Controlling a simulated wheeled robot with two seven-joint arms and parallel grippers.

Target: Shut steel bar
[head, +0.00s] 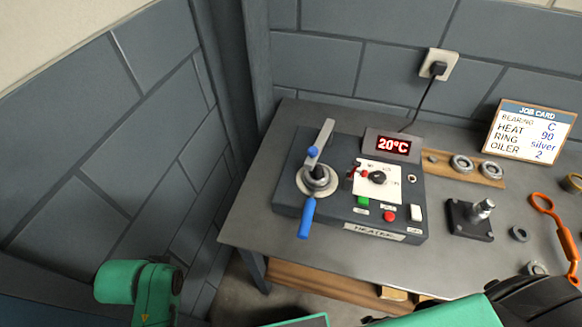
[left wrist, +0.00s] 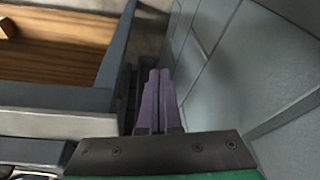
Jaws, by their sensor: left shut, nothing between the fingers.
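The heater (head: 287,185) is a dark box on the bench in the head view. On its left part a steel bar (head: 324,137) slants up and back, away from me, beside a blue knob (head: 313,152). Below it are a round metal post and collar (head: 317,182) and a blue handle (head: 306,218) pointing toward me. I cannot tell whether the bar touches the post. My left gripper (left wrist: 158,100) shows its purple fingers together and empty in the left wrist view, beside the grey wall and away from the heater. My right gripper is out of view.
The heater has a 20°C display (head: 393,146), a dial (head: 378,178) and buttons. A wooden ring holder (head: 481,180), a black block with a metal peg (head: 469,220), an orange tool (head: 563,238) and a job card (head: 530,131) are to the right. Walls close off the left and back.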

